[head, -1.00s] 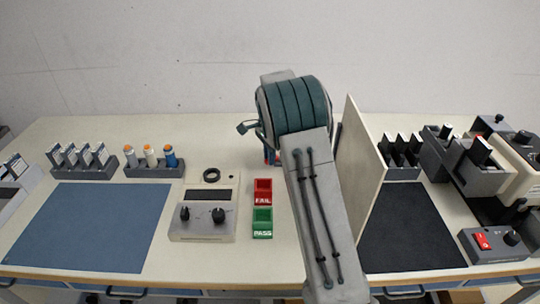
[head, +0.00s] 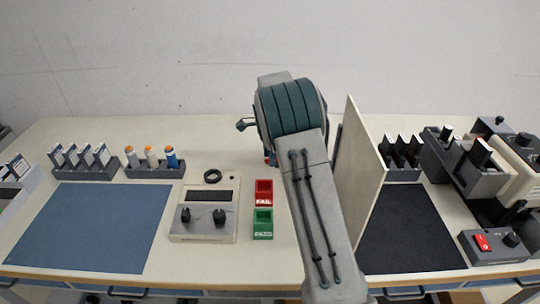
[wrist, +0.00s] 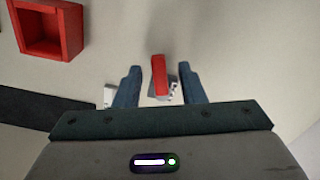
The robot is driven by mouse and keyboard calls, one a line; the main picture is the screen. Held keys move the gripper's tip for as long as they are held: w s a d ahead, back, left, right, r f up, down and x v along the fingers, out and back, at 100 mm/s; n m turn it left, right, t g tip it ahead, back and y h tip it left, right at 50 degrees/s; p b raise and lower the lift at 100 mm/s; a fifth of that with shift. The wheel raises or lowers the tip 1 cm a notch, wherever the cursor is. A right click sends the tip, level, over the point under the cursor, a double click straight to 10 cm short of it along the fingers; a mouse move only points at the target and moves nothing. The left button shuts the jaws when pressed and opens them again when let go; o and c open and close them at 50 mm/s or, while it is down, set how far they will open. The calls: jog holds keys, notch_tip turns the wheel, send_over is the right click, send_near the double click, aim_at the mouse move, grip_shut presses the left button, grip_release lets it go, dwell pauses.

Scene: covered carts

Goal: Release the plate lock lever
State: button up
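A red lever (wrist: 159,76) stands up between my fingers in the wrist view, on a small pale base that is mostly hidden. My gripper (wrist: 159,86) is open, with one blue finger on each side of the lever and a gap visible on both sides. The fingers do not appear to touch it. In the head view my arm hides most of the gripper; only a bit of blue finger (head: 268,158) shows low beside the arm. The lever and its plate cannot be made out there.
A red FAIL bin (head: 264,188) and green PASS bin (head: 263,228) stand left of my arm, beside a control box (head: 205,233). An upright panel (head: 362,180) stands close on the right. A blue mat (head: 85,228) lies clear at left.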

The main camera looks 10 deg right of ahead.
notch_tip(320, 180, up, 14)
jog(key=shift+f+b, duration=0.25)
jog(key=shift+b, duration=0.2)
